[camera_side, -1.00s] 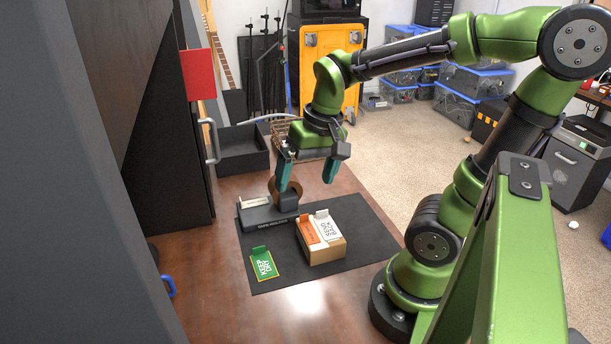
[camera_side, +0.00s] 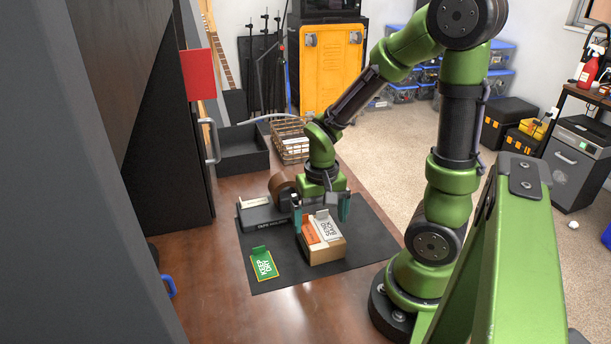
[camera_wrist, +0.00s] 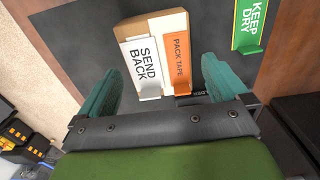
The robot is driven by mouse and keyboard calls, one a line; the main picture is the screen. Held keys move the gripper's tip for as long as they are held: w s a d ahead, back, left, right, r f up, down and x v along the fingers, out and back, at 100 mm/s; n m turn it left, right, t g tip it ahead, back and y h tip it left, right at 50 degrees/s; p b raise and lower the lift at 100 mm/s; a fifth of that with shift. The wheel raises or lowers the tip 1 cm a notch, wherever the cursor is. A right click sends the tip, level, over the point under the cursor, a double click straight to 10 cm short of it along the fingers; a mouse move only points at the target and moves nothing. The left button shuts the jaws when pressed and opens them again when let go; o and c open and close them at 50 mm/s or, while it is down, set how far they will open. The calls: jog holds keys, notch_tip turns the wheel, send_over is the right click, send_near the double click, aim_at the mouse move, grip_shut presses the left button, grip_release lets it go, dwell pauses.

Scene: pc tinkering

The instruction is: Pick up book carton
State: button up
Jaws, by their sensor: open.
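The carton (camera_side: 325,250) is a small brown cardboard box on the dark mat. My gripper (camera_side: 320,212) is open and low, just behind and above the carton. In the wrist view the carton (camera_wrist: 150,28) lies ahead, between and beyond the two teal fingers (camera_wrist: 162,80). The fingers look apart from it, with nothing between them but the near card edges. I cannot tell the exact height gap.
A green "KEEP DRY" card (camera_side: 264,264) stands on the mat (camera_side: 290,278) left of the carton. A tape dispenser (camera_side: 263,217) with a brown roll stands behind. A wire basket (camera_side: 291,147) and a black tray (camera_side: 243,160) are farther back. The mat's front is clear.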

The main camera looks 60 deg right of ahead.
aim_at(319, 229)
jog(key=f, duration=0.5)
jog(key=shift+d, duration=0.25)
jog(key=shift+w, duration=0.1)
jog(key=c, duration=1.1)
jog(key=shift+r, duration=0.15)
